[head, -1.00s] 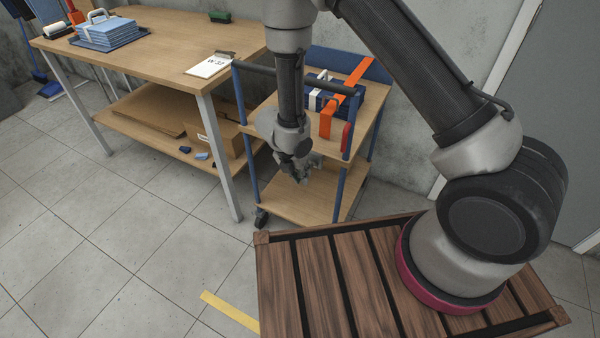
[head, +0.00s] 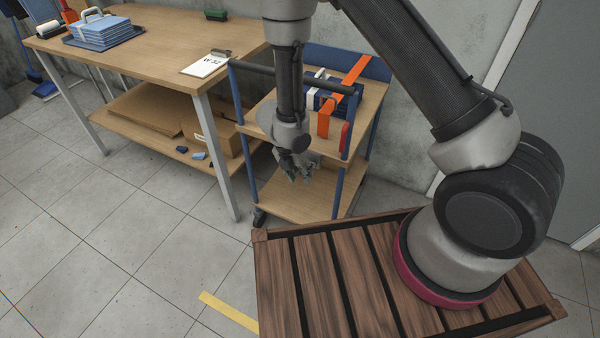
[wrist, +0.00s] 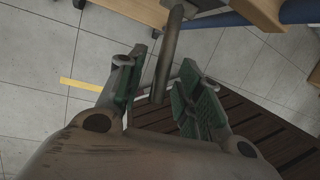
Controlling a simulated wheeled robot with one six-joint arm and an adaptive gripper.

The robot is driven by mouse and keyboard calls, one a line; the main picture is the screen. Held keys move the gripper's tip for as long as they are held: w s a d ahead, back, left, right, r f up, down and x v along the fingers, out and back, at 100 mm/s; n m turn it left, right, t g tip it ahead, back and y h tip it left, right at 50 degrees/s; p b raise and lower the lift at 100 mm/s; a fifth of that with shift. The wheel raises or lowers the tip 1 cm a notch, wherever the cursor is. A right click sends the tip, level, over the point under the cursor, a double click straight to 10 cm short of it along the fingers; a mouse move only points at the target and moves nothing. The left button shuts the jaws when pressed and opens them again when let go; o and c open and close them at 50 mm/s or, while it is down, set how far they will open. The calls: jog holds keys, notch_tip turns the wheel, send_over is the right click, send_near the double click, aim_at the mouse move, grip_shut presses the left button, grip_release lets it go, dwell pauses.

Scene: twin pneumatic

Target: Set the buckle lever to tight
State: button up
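A dark blue case (head: 325,101) sits on the top shelf of the trolley (head: 293,207). An orange strap (head: 324,121) and a narrower white strap (head: 310,98) run over it. The buckle lever cannot be made out, nor its setting; my arm hides part of the case's left side. My gripper (head: 302,174) hangs low in front of the trolley, apart from the straps in the picture. In the wrist view, its green-padded fingers (wrist: 164,75) are spread. A dark grey bar (wrist: 166,62), seemingly the trolley's handle, appears between them; contact cannot be told.
The trolley's grey handle (head: 259,68) spans its blue posts. A workbench (head: 150,52) at left bears a clipboard (head: 207,64) and a stack of blue folders (head: 103,31). Cartons lie on its lower shelf. A slatted wooden platform (head: 320,290) is in front.

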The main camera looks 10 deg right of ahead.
jog(key=v, duration=1.2)
jog(key=shift+d, duration=0.1)
jog(key=s+d+r+m+t+y, duration=0.1)
jog(key=s+d+r+m, duration=0.5)
jog(key=d+r+m, duration=0.3)
jog(key=s+d+r+m+t+y, duration=0.1)
jog(key=s+d+r+m, duration=0.5)
jog(key=d+r+m, duration=0.4)
jog(key=s+d+r+m+t+y, duration=0.1)
jog(key=s+d+r+m, duration=0.6)
jog(key=d+r+m, duration=0.3)
notch_tip(320, 180, up, 3)
jog(key=shift+m, duration=0.5)
